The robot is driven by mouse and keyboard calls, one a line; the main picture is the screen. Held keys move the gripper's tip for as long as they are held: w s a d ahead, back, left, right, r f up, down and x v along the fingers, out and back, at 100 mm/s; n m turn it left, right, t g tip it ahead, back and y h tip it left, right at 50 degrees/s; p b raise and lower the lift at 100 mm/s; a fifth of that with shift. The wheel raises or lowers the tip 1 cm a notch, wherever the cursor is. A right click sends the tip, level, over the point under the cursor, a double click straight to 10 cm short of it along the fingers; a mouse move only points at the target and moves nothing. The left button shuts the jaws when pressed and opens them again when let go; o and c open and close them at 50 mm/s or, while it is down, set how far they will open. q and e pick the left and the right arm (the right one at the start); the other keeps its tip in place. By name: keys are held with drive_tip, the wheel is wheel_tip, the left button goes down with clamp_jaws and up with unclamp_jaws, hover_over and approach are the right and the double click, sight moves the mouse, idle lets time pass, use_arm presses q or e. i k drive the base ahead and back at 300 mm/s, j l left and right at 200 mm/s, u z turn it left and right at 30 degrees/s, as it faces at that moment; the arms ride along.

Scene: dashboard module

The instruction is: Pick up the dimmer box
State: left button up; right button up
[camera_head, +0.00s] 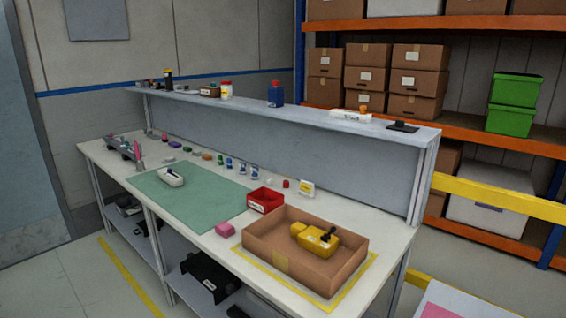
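I cannot tell for sure which object is the dimmer box. A yellow device with a black part on top (316,239) lies in the open cardboard box (280,271) at the bench's near right end. A small white piece with a dark part on it (171,176) lies on the green mat (205,205). A long white piece with an orange top part (350,116) and a flat black piece (403,126) are on the raised shelf. Neither of my grippers is in view.
Several small coloured parts line the bench's back. Bottles, including a blue one (275,95), stand on the raised shelf (315,118). Much of the mat is clear. A storage rack stands behind.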

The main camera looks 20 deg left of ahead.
sight(172, 179)
drive_tip(key=u, duration=1.4)
drive_tip(key=i+j, duration=0.35)
drive_tip(key=i, duration=0.15)
drive_tip(key=i+j+z, duration=0.15)
drive_tip(key=i+j, duration=0.15)
drive_tip(key=i, duration=0.2)
